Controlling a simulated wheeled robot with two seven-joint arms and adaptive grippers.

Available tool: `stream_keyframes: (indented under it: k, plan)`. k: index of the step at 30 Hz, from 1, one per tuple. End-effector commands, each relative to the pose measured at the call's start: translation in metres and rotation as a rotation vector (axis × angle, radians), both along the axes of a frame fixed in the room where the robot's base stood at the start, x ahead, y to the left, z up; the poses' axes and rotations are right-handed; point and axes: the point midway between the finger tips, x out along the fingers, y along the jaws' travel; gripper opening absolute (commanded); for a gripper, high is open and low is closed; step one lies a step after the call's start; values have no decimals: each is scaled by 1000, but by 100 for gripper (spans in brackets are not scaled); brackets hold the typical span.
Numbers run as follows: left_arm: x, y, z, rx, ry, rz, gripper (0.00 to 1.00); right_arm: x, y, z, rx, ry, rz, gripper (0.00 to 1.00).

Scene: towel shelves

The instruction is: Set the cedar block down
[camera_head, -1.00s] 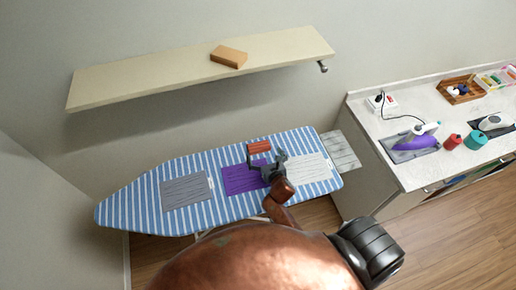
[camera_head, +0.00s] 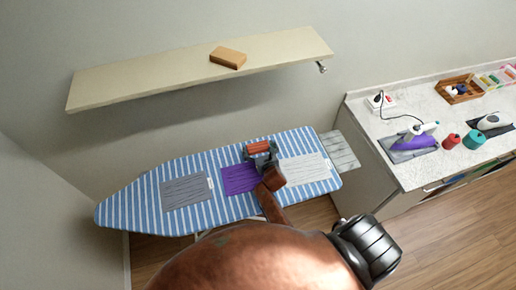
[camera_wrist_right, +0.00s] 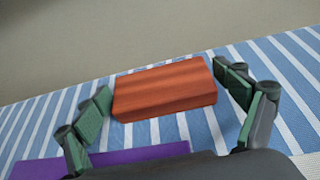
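A reddish-orange wood block (camera_head: 259,147), which I take for the cedar block, is at the far edge of the striped ironing board (camera_head: 140,205). My right gripper (camera_head: 262,158) is at its near side. In the right wrist view the block (camera_wrist_right: 165,90) lies between the spread fingers of the gripper (camera_wrist_right: 165,98), one at each end. The fingertips are close to the block's ends; a small gap shows at the left, and contact at the right is unclear. The block appears level over the blue and white stripes. My left gripper is not in view.
Grey (camera_head: 186,192), purple (camera_head: 238,180) and white (camera_head: 304,170) cloths lie on the board. A tan block (camera_head: 228,57) sits on the wall shelf (camera_head: 150,84). The counter (camera_head: 430,170) at right holds an iron (camera_head: 415,138), red and teal containers and a wooden tray.

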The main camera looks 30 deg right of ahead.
Motion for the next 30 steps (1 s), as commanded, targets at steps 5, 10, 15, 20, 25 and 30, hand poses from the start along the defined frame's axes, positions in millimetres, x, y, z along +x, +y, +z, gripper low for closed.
stream_keyframes:
  k: [5,10,15,20,25,30]
  plan:
    - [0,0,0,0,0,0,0,0,0,0,0,0,-1,75]
    - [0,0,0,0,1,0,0,0,0,0,0,0,-1,64]
    - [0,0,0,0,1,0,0,0,0,1,0,-1,0,52]
    - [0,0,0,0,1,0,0,0,0,1,-1,-1,0,50]
    - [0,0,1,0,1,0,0,0,-1,7,-3,-2,1,50]
    - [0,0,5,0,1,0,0,0,-2,27,-7,-2,1,50]
